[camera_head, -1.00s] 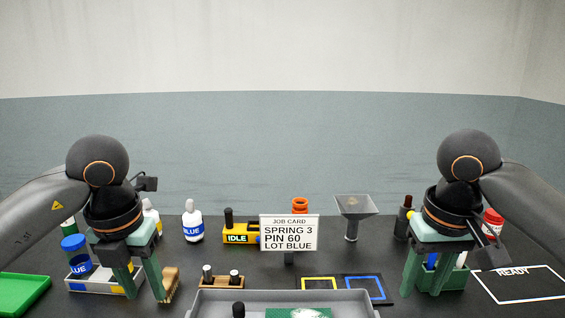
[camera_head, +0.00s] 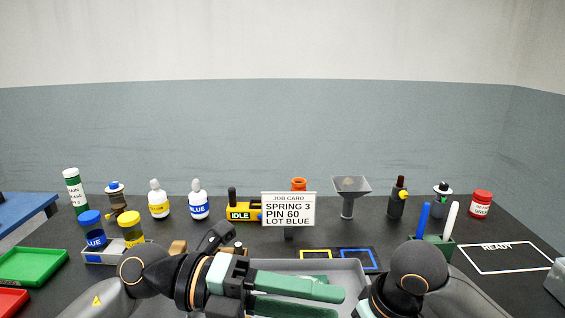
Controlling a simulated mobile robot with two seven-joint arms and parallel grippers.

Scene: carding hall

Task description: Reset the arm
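My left gripper (camera_head: 338,303) lies low over the front of the bench, its green fingers pointing right across the grey tray (camera_head: 355,267). The fingers are apart, with nothing seen between them; the lower one runs close to the bottom edge. My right arm's dark wrist (camera_head: 415,268) is at the lower right, beside the tray's right end. The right gripper's fingers are cut off by the bottom edge, so their opening is hidden. My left arm and gripper cover much of the tray and its contents.
The job card (camera_head: 288,209) stands mid-bench, reading SPRING 3, PIN 60, LOT BLUE. Behind are a yellow IDLE device (camera_head: 240,213), a funnel (camera_head: 350,187) and bottles. A blue-lidded jar (camera_head: 91,228) and a yellow-lidded jar (camera_head: 131,229) stand left. The white READY outline (camera_head: 510,258) is empty.

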